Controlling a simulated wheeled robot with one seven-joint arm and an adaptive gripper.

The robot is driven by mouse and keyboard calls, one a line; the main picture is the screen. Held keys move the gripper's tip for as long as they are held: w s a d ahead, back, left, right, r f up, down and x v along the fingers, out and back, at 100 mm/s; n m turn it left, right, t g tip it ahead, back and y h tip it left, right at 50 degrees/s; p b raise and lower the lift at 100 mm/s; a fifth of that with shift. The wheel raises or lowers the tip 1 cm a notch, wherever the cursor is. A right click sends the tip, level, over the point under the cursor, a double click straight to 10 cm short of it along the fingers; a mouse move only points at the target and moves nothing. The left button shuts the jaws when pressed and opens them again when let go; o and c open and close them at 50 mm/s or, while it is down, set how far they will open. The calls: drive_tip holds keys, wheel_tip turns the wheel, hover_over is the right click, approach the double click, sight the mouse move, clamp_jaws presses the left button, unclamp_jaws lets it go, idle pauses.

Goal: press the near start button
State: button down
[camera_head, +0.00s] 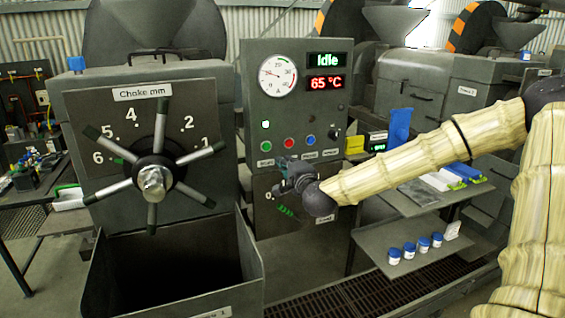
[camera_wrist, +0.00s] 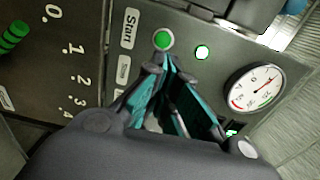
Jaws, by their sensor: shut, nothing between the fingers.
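The near control panel (camera_head: 253,105) carries a round green start button (camera_head: 266,146) at the left of its button row. In the wrist view the green button (camera_wrist: 163,39) sits beside the "Start" label (camera_wrist: 128,30). My gripper (camera_head: 281,162) is just below and right of the button in the head view. Its fingertips (camera_wrist: 161,64) are together and empty, close to the button in the wrist view. I cannot tell any remaining gap; the button's face shows uncovered.
A red button (camera_head: 289,142), a blue button (camera_head: 311,140) and a black switch (camera_head: 334,133) stand to the right. A lit green lamp (camera_head: 265,125) is above. The display (camera_head: 327,59) reads Idle. The choke handwheel (camera_head: 154,178) projects at left; shelves (camera_head: 408,240) stand at right.

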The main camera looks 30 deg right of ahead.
drive_tip(key=v, duration=0.2)
drive_tip(key=shift+s+b, duration=0.25)
drive_tip(key=shift+b, duration=0.05)
drive_tip(key=shift+s, duration=0.1)
idle(0.8)
